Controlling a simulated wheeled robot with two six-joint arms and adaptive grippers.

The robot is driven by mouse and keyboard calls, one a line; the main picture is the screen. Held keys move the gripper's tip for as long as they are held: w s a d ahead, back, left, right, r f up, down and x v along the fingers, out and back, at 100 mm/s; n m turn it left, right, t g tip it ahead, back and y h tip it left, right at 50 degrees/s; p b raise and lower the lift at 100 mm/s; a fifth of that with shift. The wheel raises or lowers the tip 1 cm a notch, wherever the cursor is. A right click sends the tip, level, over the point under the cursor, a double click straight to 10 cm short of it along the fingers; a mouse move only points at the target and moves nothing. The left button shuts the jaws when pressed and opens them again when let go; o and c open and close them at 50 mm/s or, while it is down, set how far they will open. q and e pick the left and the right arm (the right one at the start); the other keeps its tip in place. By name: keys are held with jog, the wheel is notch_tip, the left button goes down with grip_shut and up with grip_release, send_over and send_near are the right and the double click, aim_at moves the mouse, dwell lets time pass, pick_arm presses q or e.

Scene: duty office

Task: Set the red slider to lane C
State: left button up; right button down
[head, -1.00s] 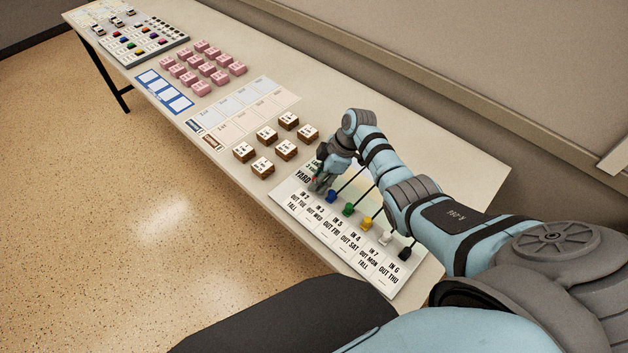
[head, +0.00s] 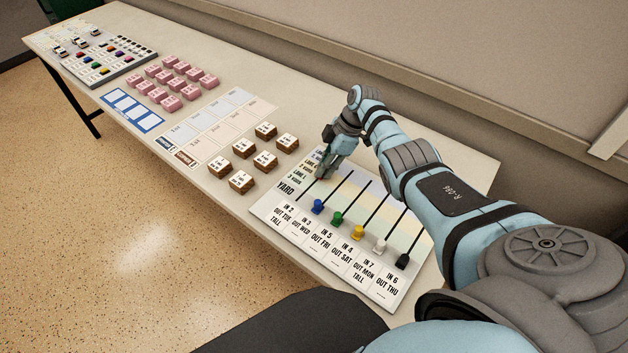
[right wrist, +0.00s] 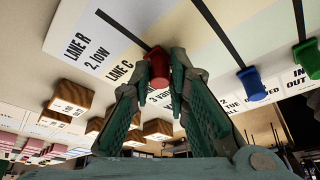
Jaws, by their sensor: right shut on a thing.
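The slider board (head: 272,212) lies on the table with bands labelled by lane and a YARD row. My right gripper (head: 325,172) is over the leftmost slot; its fingers hide the red slider in the head view. In the right wrist view the red slider (right wrist: 157,70) sits between the fingertips of my right gripper (right wrist: 160,78), which are shut on it. It is in its slot, beside the LANE C label (right wrist: 122,69); its exact band is hard to tell. The slot continues past it toward LANE R. My left gripper is out of view.
The blue (head: 318,206), green (head: 337,218), yellow (head: 358,232), white (head: 380,246) and black (head: 402,261) sliders stand in slots to the right, near the YARD row. Brown blocks (head: 241,182) and pink blocks (head: 170,103) lie further left on the table.

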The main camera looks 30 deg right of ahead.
jog(key=shift+a+r, duration=0.1)
jog(key=shift+a, duration=0.05)
jog(key=c, duration=1.5)
grip_release()
jog(key=shift+w+d, duration=0.1)
jog(key=shift+d, duration=0.1)
jog(key=shift+c, duration=0.2)
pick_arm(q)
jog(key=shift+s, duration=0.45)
pick_arm(e)
jog(key=shift+d, duration=0.1)
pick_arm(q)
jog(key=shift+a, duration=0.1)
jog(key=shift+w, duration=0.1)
pick_arm(e)
jog(key=v, duration=1.1)
jog(key=shift+s+d+r, duration=0.2)
jog(key=shift+r, duration=0.15)
jog(key=shift+f, duration=0.1)
